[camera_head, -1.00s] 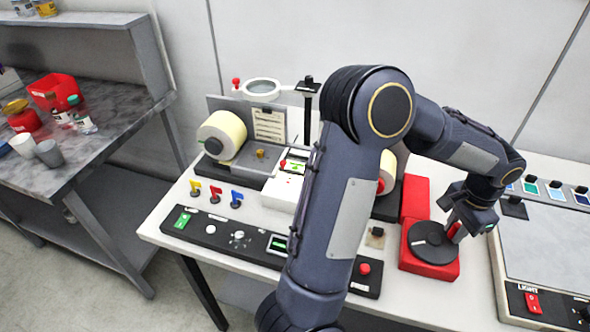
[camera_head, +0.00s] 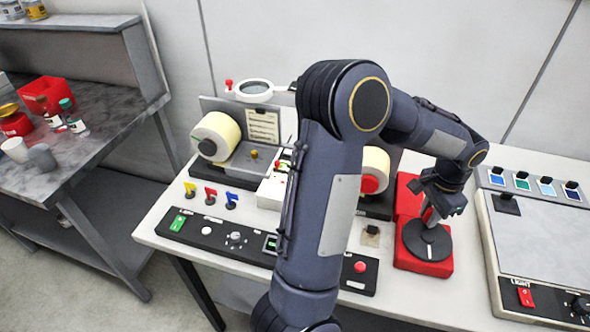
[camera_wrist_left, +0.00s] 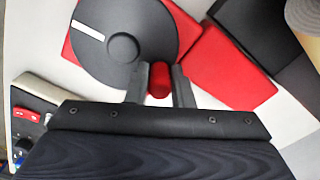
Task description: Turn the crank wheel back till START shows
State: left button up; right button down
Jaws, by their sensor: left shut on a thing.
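The crank wheel (camera_head: 428,241) is a dark disc on a red base (camera_head: 425,266) at the right end of the label rewinder. It also shows in the left wrist view (camera_wrist_left: 122,38), with a white mark on its face. My left gripper (camera_head: 436,205) is shut on the wheel's red handle (camera_wrist_left: 159,80), at the wheel's far edge in the head view. The two fingers stand on either side of the handle in the wrist view. The label strip and any START mark cannot be read; my left arm covers the middle of the machine. My right gripper is not in view.
Two label rolls, left (camera_head: 216,136) and right (camera_head: 375,168), stand on the rewinder. A control panel (camera_head: 205,241) runs along the table's front edge. A light box (camera_head: 545,235) stands close on the right. A grey side table (camera_head: 95,150) is at left.

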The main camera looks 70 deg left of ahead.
aim_at(412, 226)
pick_arm(q)
jog(key=s, duration=0.1)
jog(key=s+a, duration=0.1)
jog(key=s, duration=0.1)
jog(key=shift+b, duration=0.3)
jog(key=shift+s+d, duration=0.15)
jog(key=shift+s, duration=0.3)
jog(key=o, duration=0.8)
notch_tip(412, 226, up, 3)
jog(key=shift+d+f+p, duration=0.1)
jog(key=shift+p, duration=1.1)
notch_tip(412, 226, up, 6)
jog(key=p, duration=0.4)
jog(key=shift+p, duration=0.4)
